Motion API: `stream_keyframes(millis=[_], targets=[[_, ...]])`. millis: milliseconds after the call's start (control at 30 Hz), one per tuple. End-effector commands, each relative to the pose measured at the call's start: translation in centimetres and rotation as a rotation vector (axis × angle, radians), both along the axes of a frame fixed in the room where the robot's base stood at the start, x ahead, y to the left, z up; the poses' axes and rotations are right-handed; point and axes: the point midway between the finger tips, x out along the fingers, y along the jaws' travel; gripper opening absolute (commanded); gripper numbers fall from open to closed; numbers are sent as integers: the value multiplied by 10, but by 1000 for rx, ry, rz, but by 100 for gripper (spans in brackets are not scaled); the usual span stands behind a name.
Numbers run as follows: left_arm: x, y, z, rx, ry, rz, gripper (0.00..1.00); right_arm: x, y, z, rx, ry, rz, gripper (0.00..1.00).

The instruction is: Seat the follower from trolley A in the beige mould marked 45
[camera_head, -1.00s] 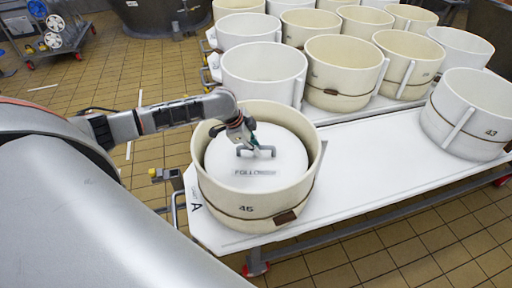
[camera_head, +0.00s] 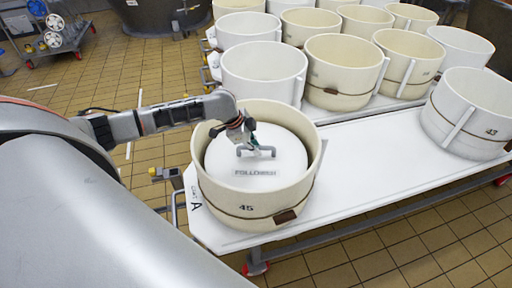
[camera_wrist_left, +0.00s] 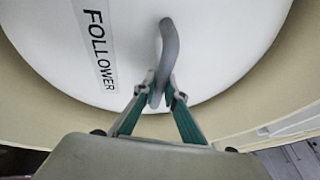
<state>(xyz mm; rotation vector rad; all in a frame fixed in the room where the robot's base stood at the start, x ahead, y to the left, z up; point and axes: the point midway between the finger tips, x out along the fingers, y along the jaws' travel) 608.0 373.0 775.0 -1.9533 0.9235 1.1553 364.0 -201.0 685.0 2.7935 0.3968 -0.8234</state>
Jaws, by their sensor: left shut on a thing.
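The beige mould marked 45 (camera_head: 248,208) stands upright at the near left end of the white trolley marked A. The white follower (camera_head: 256,172), a round disc labelled FOLLOWER with a grey bar handle, sits inside the mould's rim. It also shows in the left wrist view (camera_wrist_left: 200,30). A narrow gap shows between the disc and the mould wall; how deep it rests I cannot tell. My left gripper (camera_wrist_left: 160,98) is shut on the follower's handle (camera_wrist_left: 169,45). In the head view the left gripper (camera_head: 250,146) reaches over the mould's rim. My right gripper is not in view.
Trolley A's white top (camera_head: 365,170) is bare right of the mould. A white mould marked 43 (camera_head: 470,115) stands at its right end. Several white and beige moulds (camera_head: 345,70) stand close behind on another trolley. Tiled floor (camera_head: 400,250) is clear in front.

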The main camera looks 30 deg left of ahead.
Motion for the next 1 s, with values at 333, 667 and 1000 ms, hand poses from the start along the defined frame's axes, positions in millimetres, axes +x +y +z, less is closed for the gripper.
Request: stream_keyframes(millis=[333,667,1000], targets=[[2,0,0,-3,-6,0,0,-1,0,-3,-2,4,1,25],[2,0,-4,-2,-6,1,0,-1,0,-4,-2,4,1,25],[2,0,-5,-2,-6,1,19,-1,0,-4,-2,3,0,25]])
